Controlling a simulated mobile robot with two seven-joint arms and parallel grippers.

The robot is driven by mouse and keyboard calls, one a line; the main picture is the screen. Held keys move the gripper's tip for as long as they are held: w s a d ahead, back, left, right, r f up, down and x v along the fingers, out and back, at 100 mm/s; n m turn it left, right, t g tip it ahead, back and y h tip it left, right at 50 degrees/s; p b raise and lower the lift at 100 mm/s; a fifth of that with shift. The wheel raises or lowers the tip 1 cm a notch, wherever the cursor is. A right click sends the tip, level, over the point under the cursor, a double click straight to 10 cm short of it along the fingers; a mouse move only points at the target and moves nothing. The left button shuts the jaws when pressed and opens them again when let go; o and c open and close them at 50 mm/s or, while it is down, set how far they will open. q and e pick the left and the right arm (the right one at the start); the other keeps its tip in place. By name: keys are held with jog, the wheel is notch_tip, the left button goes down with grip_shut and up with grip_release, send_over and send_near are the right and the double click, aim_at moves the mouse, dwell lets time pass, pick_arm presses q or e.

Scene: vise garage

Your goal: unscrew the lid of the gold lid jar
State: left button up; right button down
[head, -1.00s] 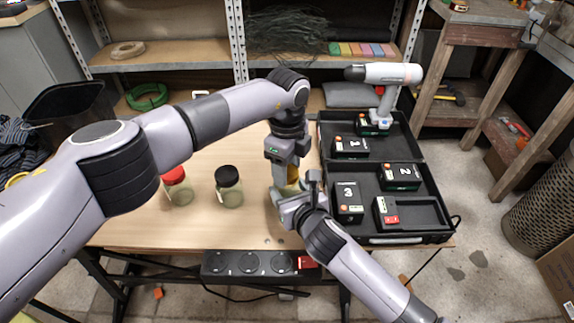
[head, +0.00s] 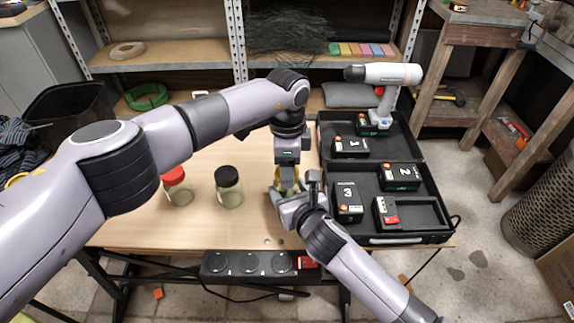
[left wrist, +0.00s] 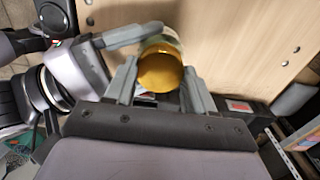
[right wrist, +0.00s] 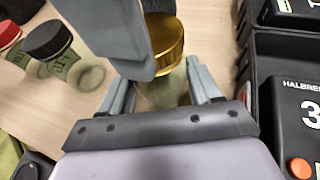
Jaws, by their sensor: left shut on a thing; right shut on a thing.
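The gold lid jar is mostly hidden between my grippers in the head view. Its gold lid (left wrist: 161,72) shows from above in the left wrist view, on the jar. In the right wrist view the gold lid (right wrist: 168,42) sits on top of the greenish glass body (right wrist: 166,92). The jar looks upright. My left gripper (left wrist: 160,82) comes from above, shut with its fingers on either side of the lid. My right gripper (right wrist: 165,90) comes from the front, low, shut around the glass body.
A red-lidded jar (head: 177,186) and a black-lidded jar (head: 229,187) stand to the left on the table (head: 130,226). An open black case (head: 409,234) with numbered batteries and a drill (head: 385,82) lies close on the right. A power strip (head: 240,265) runs along the front edge.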

pick_arm(q)
jog(key=shift+r, duration=0.1)
jog(key=shift+r, duration=0.95)
jog(key=shift+r, duration=0.1)
jog(key=shift+r, duration=1.95)
pick_arm(e)
jog(key=shift+c, duration=0.7)
grip_release()
jog(key=p+v, duration=0.2)
jog(key=v, duration=0.9)
jog(key=shift+f, duration=0.1)
pick_arm(q)
jog(key=shift+r, duration=1.2)
pick_arm(e)
jog(key=shift+s+d+r, duration=0.2)
jog(key=shift+s, duration=0.3)
